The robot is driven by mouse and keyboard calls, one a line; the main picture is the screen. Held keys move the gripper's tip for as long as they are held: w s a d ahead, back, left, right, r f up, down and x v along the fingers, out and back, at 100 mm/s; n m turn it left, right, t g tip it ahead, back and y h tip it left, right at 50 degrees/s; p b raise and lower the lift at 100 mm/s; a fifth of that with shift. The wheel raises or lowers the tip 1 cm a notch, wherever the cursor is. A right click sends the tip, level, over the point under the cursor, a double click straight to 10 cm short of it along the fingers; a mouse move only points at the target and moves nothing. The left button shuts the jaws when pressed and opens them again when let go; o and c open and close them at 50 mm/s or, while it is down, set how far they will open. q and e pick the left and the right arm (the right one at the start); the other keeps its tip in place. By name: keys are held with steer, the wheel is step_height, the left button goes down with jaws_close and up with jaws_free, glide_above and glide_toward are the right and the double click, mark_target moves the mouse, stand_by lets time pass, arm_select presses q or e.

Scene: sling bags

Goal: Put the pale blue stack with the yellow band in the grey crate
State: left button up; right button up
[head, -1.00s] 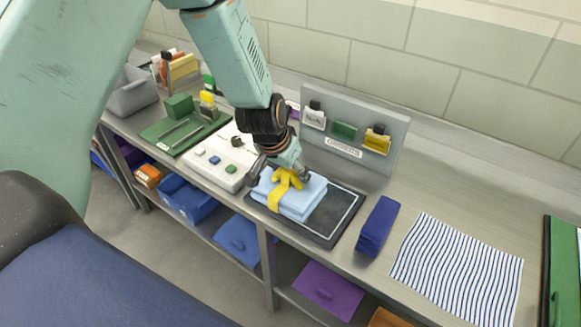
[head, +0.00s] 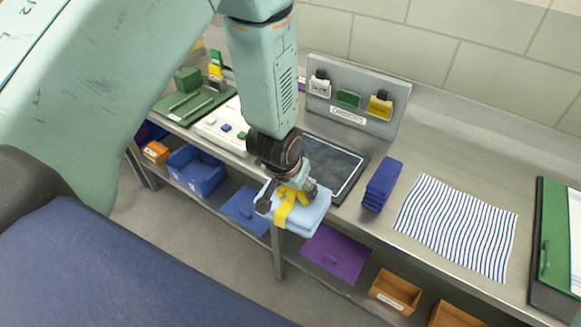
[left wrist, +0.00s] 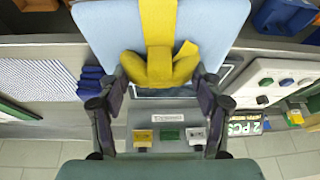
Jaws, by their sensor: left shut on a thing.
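The pale blue stack (head: 312,217) is a folded bundle with a yellow band (head: 284,214) around it, tied in a thick knot on top. My left gripper (head: 288,196) is shut on the band's knot and holds the stack off the bench, over its front edge. In the left wrist view the stack (left wrist: 215,22) fills the top middle, and the yellow knot (left wrist: 160,68) sits between the fingers. The grey crate does not show now. My right gripper is not in view.
An upright grey panel (head: 352,100) stands behind.

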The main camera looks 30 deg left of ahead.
mark_target(295, 225)
arm_select(q)
steer(key=s+f+b, duration=0.1)
steer(key=f+b, duration=0.1)
steer(key=s+d+f+b, duration=0.1)
steer(key=s+f+b, duration=0.1)
steer(key=f, duration=0.1)
steer(key=s+d+f+b, duration=0.1)
steer(key=f, duration=0.2)
steer(key=shift+s+d+f+b, duration=0.1)
steer(key=shift+s+f+b, duration=0.1)
steer(key=shift+b, duration=0.2)
step_height(295, 225, down, 17)
steer(key=b, duration=1.7)
steer(key=shift+s+f+n, duration=0.2)
steer(key=shift+s+n, duration=0.1)
steer(key=shift+s, duration=0.05)
